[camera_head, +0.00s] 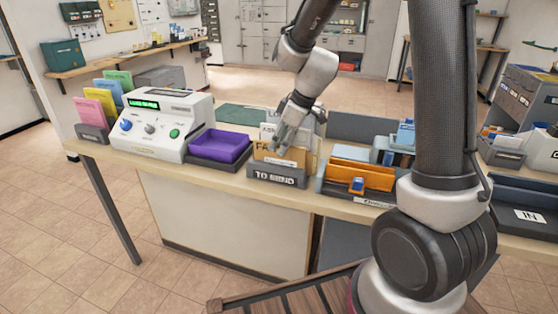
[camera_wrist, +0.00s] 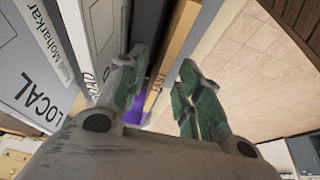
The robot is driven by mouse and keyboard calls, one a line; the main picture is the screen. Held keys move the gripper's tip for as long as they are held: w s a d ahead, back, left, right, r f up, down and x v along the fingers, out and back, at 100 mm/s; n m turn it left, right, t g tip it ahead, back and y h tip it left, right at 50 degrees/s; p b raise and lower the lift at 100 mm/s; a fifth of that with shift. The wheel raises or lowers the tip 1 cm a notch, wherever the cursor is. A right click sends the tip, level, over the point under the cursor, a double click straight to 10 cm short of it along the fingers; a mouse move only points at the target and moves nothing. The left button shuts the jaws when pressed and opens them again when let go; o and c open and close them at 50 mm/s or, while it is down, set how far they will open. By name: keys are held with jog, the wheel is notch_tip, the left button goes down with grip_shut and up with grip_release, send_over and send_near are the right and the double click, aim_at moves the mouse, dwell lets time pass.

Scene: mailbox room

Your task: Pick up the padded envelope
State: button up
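A tan envelope (camera_head: 296,158) with dark letters, which looks like the padded envelope, stands in the grey "TO SEND" holder (camera_head: 276,176) on the counter. My gripper (camera_head: 280,146) reaches down over this holder from above and covers part of the envelope. In the wrist view my gripper (camera_wrist: 163,62) is open, with its two green-grey fingers apart. The tan envelope (camera_wrist: 180,45) shows as a narrow upright strip between the fingers, with lettering on its side. I cannot tell whether either finger touches it.
Grey "LOCAL" panels (camera_wrist: 30,75) stand close on the left in the wrist view. On the counter, a purple tray (camera_head: 219,146) and a white machine (camera_head: 160,125) stand left of the holder. An orange tray (camera_head: 358,175) stands to its right.

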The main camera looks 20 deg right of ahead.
grip_shut()
